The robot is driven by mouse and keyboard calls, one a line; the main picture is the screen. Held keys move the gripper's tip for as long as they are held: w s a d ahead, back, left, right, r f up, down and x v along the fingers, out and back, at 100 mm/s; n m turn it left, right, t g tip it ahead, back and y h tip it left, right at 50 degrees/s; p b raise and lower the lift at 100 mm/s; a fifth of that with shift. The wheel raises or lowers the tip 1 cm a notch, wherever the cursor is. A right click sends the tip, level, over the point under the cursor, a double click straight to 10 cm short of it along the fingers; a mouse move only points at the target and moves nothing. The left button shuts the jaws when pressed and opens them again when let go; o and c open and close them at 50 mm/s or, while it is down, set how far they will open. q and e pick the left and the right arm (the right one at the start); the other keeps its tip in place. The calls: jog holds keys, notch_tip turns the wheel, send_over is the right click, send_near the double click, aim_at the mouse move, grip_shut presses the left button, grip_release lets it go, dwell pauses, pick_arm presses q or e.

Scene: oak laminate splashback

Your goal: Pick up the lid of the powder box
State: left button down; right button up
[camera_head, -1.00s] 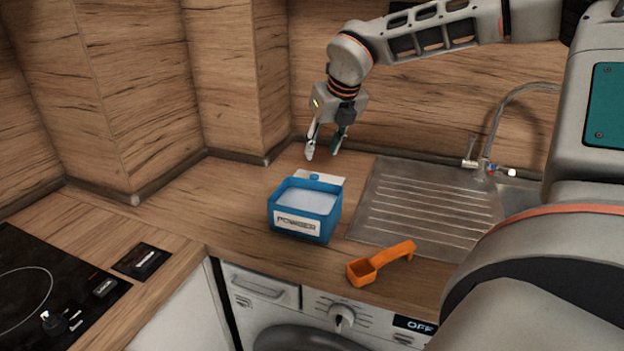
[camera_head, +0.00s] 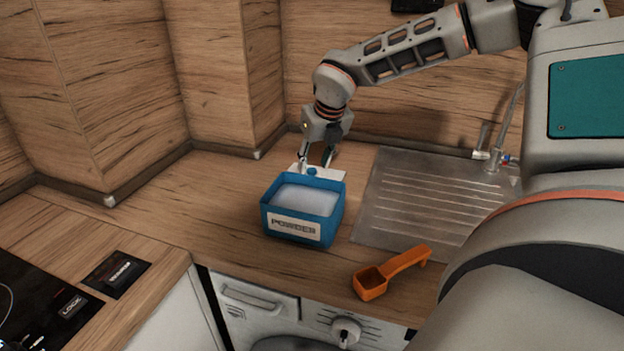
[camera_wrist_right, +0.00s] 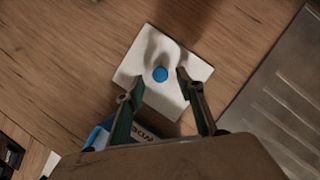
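The powder box (camera_head: 301,228) is a blue open container with white powder inside and a "POWDER" label on its front. It stands on the wooden counter. The lid (camera_head: 333,174) is a white square plate with a blue knob (camera_head: 311,171), lying behind the box and partly hidden by it. In the right wrist view the lid (camera_wrist_right: 137,62) lies flat, with its round blue knob (camera_wrist_right: 160,74) near the middle. My right gripper (camera_head: 316,165) is open above the lid, its fingers on either side of the knob and apart from it. My left gripper is not in view.
An orange scoop (camera_head: 391,272) lies on the counter right of the box. A steel sink drainer (camera_head: 420,208) is on the right, with a tap behind. A black hob (camera_head: 40,300) is at lower left. The counter left of the box is clear.

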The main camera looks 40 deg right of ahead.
jog(key=x, duration=0.2)
jog(key=shift+w+d+f, duration=0.1)
jog(key=shift+w+f, duration=0.05)
jog(key=shift+f, duration=0.1)
jog(key=c, duration=0.9)
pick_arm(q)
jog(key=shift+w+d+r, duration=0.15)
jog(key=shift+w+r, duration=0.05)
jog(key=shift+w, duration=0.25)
pick_arm(e)
jog(key=shift+c, duration=0.2)
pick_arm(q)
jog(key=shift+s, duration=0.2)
pick_arm(e)
jog(key=shift+r, duration=0.1)
